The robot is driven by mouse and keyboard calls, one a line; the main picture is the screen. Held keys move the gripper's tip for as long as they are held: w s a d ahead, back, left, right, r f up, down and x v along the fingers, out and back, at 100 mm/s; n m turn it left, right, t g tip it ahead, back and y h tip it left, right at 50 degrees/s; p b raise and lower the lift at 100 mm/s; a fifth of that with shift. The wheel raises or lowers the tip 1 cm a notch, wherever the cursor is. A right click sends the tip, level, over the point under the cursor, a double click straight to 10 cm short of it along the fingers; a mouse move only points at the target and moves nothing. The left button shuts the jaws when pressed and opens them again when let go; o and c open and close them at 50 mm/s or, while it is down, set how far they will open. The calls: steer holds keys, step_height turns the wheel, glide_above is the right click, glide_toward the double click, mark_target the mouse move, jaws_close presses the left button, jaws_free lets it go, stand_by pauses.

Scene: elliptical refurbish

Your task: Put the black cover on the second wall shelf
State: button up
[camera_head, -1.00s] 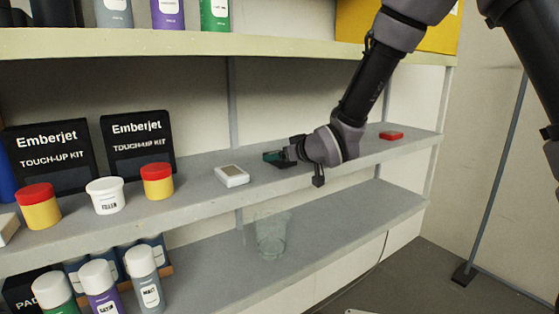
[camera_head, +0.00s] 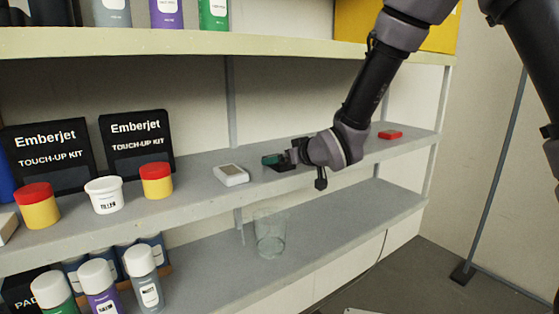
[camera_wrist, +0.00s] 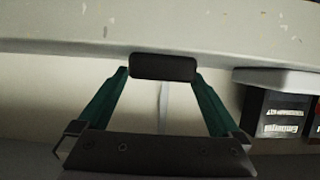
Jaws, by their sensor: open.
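The black cover (camera_wrist: 163,67) is a small dark rounded block. In the wrist view it lies between the two teal fingertips of my gripper (camera_wrist: 162,74), with the shelf surface behind it. In the head view my gripper (camera_head: 273,160) is low over the middle wall shelf (camera_head: 205,192), and a dark flat piece, likely the cover (camera_head: 282,168), shows just under the fingers on that shelf. The fingers are apart. Whether they touch the cover's sides is not clear.
A white device (camera_head: 231,174) lies left of my gripper, and a red block (camera_head: 390,134) lies right of it. Touch-up kit boxes (camera_head: 138,145) and red-lidded jars (camera_head: 157,181) stand further left. A clear cup (camera_head: 270,234) stands on the shelf below. The upper shelf (camera_head: 200,44) overhangs.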

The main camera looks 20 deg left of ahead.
steer(key=v, duration=1.1)
steer(key=w+d+r+m+t+h, duration=0.1)
steer(key=w+d+r+m+h, duration=0.2)
steer(key=d, duration=0.8)
steer(key=w+d+r+m+h, duration=0.1)
steer(key=d+r+m+h, duration=0.25)
steer(key=d+r, duration=0.45)
steer(key=s+d+r+m+g+h, duration=0.2)
steer(key=s+d+m, duration=0.5)
steer(key=s+d, duration=0.8)
steer(key=d, duration=0.2)
steer(key=shift+d+r+m+g, duration=0.25)
steer(key=shift+d+m+g, duration=0.05)
steer(key=shift+d+m, duration=0.1)
